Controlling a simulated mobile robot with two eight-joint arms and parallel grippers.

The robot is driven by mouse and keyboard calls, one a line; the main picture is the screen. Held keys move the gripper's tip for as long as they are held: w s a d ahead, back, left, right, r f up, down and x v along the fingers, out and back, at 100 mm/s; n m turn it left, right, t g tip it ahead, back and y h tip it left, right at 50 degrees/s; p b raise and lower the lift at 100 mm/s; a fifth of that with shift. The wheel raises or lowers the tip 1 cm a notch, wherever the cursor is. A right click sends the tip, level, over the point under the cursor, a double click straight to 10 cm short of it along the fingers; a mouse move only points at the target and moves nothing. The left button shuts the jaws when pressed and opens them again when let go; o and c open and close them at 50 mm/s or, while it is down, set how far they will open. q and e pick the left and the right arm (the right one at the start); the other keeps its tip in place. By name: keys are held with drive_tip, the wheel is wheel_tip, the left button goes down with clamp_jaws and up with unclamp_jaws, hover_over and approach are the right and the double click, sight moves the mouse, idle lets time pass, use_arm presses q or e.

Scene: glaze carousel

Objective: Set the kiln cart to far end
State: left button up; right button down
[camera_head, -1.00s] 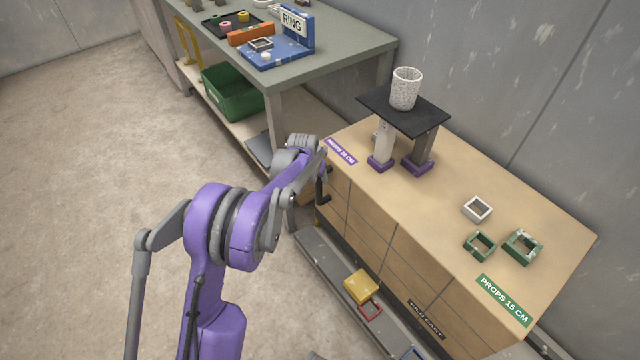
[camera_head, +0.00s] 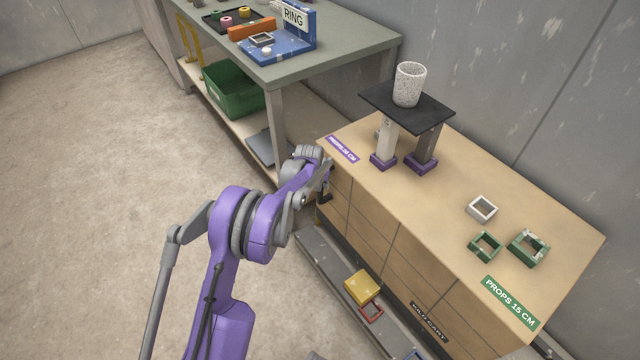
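A "KILN CART" label (camera_head: 429,322) is on the lower front of a long wooden-topped unit (camera_head: 420,210) against the wall. A dark handle (camera_head: 323,193) stands at the unit's near-left end. My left arm reaches in from the bottom, and its gripper (camera_head: 326,172) is at that handle. The arm's wrist partly hides the spot, so I cannot tell whether the fingers are around the handle or beside it. My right gripper is not in view.
A speckled cup (camera_head: 409,85) stands on a black shelf (camera_head: 385,101) held by props on the unit. Several square rings, one white (camera_head: 482,208), lie to its right. A grey-green workbench (camera_head: 340,52) with a green bin (camera_head: 234,90) stands behind. Floor at left is clear.

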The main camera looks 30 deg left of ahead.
use_arm(q)
clamp_jaws()
idle(1.1)
